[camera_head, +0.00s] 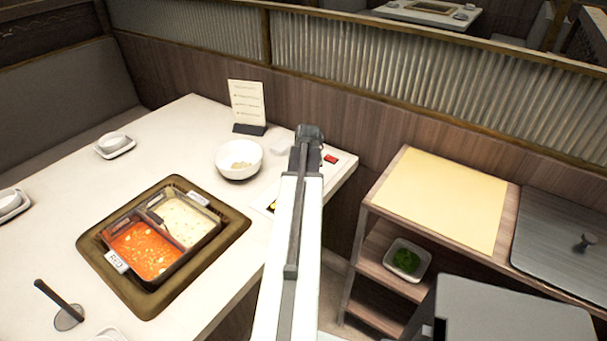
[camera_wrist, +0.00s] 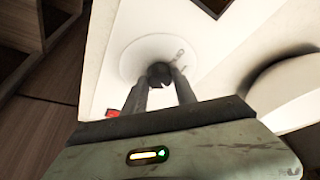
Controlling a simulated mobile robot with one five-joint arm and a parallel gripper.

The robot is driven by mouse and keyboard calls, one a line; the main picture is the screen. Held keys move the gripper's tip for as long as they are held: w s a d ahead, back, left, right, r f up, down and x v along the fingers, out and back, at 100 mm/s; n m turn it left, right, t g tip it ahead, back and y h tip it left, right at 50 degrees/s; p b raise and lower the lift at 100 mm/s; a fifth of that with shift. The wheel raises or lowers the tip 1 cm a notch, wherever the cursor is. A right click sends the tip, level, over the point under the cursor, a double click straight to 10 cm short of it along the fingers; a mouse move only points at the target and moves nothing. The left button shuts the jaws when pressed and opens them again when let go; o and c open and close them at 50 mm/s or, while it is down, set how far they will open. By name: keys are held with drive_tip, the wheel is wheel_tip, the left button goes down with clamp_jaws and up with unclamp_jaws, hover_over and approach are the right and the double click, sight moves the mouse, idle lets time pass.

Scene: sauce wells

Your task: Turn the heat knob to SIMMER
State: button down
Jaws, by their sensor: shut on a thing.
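The heat knob (camera_wrist: 159,70) is a small dark knob on a pale round dial with faint markings, in the wrist view. My gripper (camera_wrist: 161,84) is shut on the knob, one finger on each side. Which marking the knob points at is too small and blurred to tell. In the head view my arm reaches over the right end of the white table (camera_head: 70,261), and its end hides the knob and the fingertips. A red patch (camera_head: 331,159) shows just right of my arm's end. The red patch also shows in the wrist view (camera_wrist: 113,113).
A white bowl (camera_head: 239,174) stands left of my arm's end, near a menu card (camera_head: 247,102). A divided hot pot with red broth (camera_head: 146,248) and pale broth (camera_head: 186,219) sits in the table. A shelf unit (camera_head: 358,245) holding a bowl of greens (camera_head: 406,261) stands right.

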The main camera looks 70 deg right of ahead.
drive_tip(key=c, duration=1)
unclamp_jaws()
drive_tip(key=p+v, duration=0.7)
drive_tip(key=shift+s+a+r, duration=0.1)
drive_tip(key=shift+a+r, duration=0.1)
drive_tip(key=shift+r, duration=0.1)
drive_tip(key=shift+s, duration=0.1)
